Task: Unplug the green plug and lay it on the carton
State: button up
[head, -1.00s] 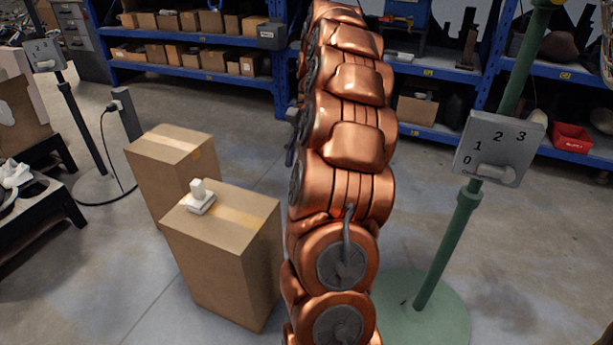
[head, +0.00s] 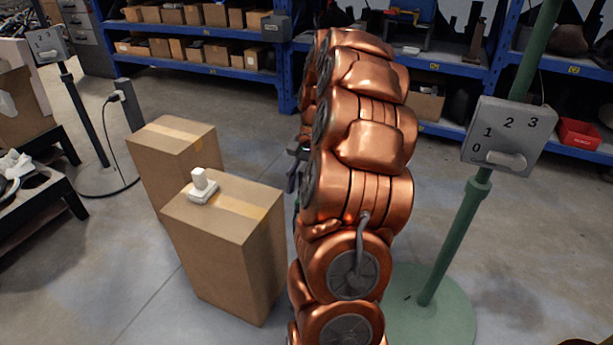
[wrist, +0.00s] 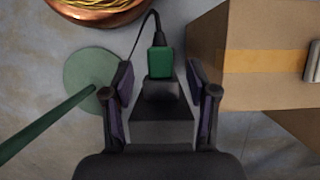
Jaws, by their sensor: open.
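The green plug (wrist: 161,63) sits at the far end of a dark socket post (wrist: 160,90) in the wrist view, with a black cable running up from it. My gripper (wrist: 160,82) is open, with one finger on each side of the plug and post and gaps visible between. In the head view my copper arm hides most of the plug area. The near carton (head: 225,255) stands left of my arm, with a pale plug-like piece (head: 201,186) on its top. A carton with tape (wrist: 265,90) also shows right of my gripper in the wrist view.
A second carton (head: 175,140) stands behind the near one. A green stand (head: 455,245) carries a numbered switch box (head: 505,136) at the right; its green base also shows in the wrist view (wrist: 92,75). Blue shelves (head: 190,70) line the back. The near carton's top is mostly clear.

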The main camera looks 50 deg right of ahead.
jog(key=shift+x, duration=1.1)
jog(key=c, duration=0.9)
jog(key=o, duration=0.9)
jog(key=shift+r, duration=0.15)
jog(key=shift+p+v, duration=1.5)
jog(key=shift+v, duration=4.4)
